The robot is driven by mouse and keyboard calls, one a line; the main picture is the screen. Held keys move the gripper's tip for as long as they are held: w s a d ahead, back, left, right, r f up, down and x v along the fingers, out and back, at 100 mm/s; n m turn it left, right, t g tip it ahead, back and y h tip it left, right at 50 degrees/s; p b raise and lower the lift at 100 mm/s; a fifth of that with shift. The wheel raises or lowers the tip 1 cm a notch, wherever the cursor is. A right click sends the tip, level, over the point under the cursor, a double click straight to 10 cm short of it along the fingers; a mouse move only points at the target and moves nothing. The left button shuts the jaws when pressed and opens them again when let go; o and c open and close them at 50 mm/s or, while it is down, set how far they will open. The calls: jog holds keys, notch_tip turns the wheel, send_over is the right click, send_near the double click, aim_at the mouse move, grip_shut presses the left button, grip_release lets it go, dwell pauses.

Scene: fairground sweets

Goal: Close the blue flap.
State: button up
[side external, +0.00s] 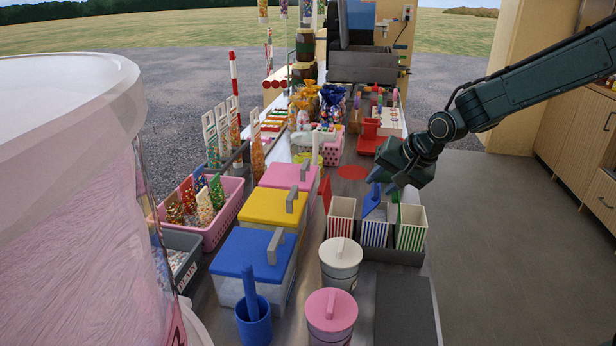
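The blue flap (371,200) stands raised and tilted at the back of the blue-striped box (375,234), so that box is open. My dark green gripper (384,184) is just above and beside the top of the blue flap, pointing down and to the left. I cannot tell whether it touches the flap. Its fingertips are small and dark here, so I cannot tell whether they are open or shut.
A red-striped box (340,228) with a raised red flap (325,193) stands left of the blue-striped one, and a green-striped box (411,238) stands right. Tubs with blue (250,250), yellow (271,207) and pink lids (287,176) stand further left. Two lidded cups stand in front.

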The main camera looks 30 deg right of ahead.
jog(key=v, duration=1.2)
dwell(0.3)
jog(key=s+a+n+g, duration=0.1)
jog(key=s+n, duration=0.9)
jog(key=s, duration=1.4)
jog(key=shift+g+h, duration=0.3)
jog(key=shift+a, duration=0.1)
